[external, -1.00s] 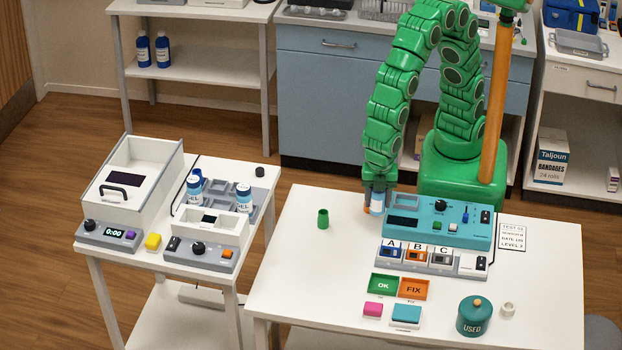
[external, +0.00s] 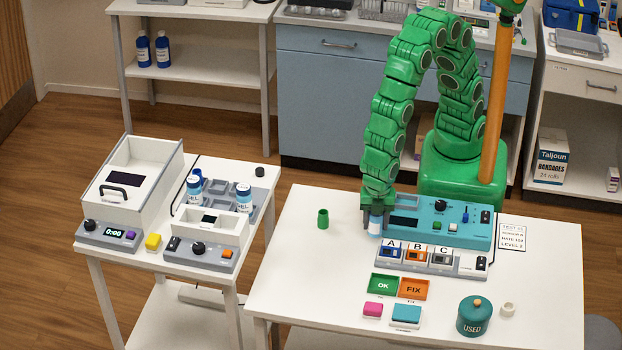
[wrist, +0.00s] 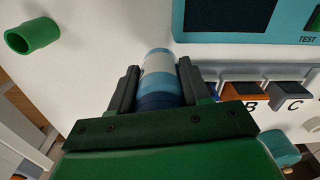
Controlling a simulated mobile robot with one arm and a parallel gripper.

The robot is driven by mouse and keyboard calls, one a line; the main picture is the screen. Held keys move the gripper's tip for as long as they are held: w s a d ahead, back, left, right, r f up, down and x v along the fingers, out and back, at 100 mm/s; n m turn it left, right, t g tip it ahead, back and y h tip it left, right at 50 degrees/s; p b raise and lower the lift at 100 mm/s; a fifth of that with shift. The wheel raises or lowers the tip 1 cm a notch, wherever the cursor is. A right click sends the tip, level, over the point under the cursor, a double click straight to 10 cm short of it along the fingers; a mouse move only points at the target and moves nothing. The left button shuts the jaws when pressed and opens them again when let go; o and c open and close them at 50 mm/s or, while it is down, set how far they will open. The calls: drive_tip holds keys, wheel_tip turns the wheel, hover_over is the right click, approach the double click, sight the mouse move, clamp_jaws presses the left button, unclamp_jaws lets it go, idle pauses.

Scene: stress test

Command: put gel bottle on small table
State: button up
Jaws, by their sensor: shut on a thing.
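My gripper (external: 375,220) is shut on a gel bottle (external: 375,231) with a white and light-blue body. It holds the bottle at the left end of the teal device, over or on the right-hand white table (external: 290,270). I cannot tell whether the bottle's base touches the tabletop. In the wrist view the bottle (wrist: 160,68) sits between both fingers, and its dark blue end is nearest the palm.
The teal device (external: 440,222) and the A-B-C button box (external: 430,259) are close to the right of my gripper. Green and orange trays (external: 414,288) and a teal USED jar (external: 474,317) are nearer the front. The table's left front is clear.

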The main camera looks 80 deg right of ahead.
sight(375, 229)
drive_tip(key=shift+f, duration=1.8)
drive_tip(key=shift+f, duration=0.1)
drive_tip(key=o, duration=1.1)
wheel_tip(375, 229, up, 12)
drive_tip(key=shift+r, duration=0.15)
drive_tip(key=shift+d, duration=0.1)
